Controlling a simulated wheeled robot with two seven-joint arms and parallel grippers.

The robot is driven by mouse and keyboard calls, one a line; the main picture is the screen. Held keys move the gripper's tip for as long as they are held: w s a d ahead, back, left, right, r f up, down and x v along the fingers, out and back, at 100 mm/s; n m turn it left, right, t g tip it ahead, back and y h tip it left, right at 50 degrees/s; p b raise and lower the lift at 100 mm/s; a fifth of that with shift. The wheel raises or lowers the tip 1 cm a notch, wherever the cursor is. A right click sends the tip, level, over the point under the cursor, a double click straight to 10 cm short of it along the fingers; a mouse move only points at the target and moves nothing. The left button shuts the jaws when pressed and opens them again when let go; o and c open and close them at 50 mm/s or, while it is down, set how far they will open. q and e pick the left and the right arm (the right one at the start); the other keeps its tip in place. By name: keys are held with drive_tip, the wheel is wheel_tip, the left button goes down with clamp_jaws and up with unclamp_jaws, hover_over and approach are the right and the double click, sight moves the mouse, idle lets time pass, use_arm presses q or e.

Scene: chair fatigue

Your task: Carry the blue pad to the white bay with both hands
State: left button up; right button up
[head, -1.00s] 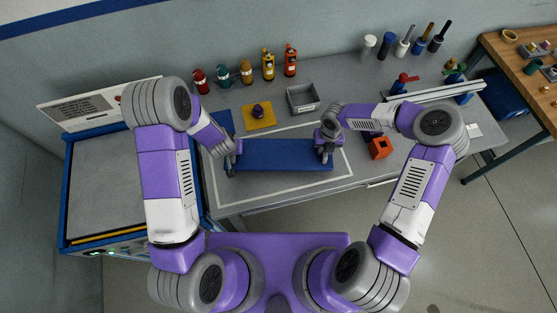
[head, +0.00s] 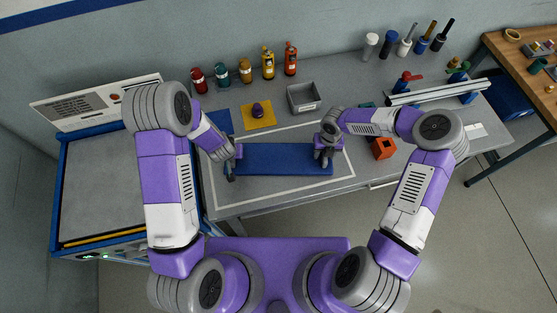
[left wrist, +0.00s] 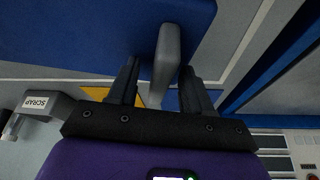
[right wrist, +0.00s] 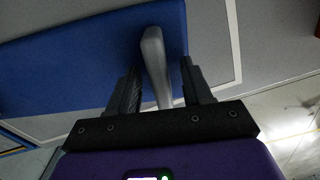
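The blue pad (head: 278,158) is a long flat board with a grey upright handle near each end. It appears to lie flat inside the white-outlined bay (head: 283,203) on the grey bench. My left gripper (head: 232,172) is at the pad's left end; in the left wrist view its fingers stand on either side of the left handle (left wrist: 166,62), with gaps. My right gripper (head: 326,157) is at the right end; in the right wrist view its fingers straddle the right handle (right wrist: 154,62), also with gaps. The grippers partly hide the handles in the head view.
Several bottles line the back. A blue-framed machine (head: 100,190) stands left.

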use_arm(q)
drive_tip(key=v, duration=1.2)
use_arm(e)
wheel_tip(320, 180, up, 12)
idle(0.4)
use_arm(q)
drive_tip(key=shift+s, duration=0.1)
idle(0.4)
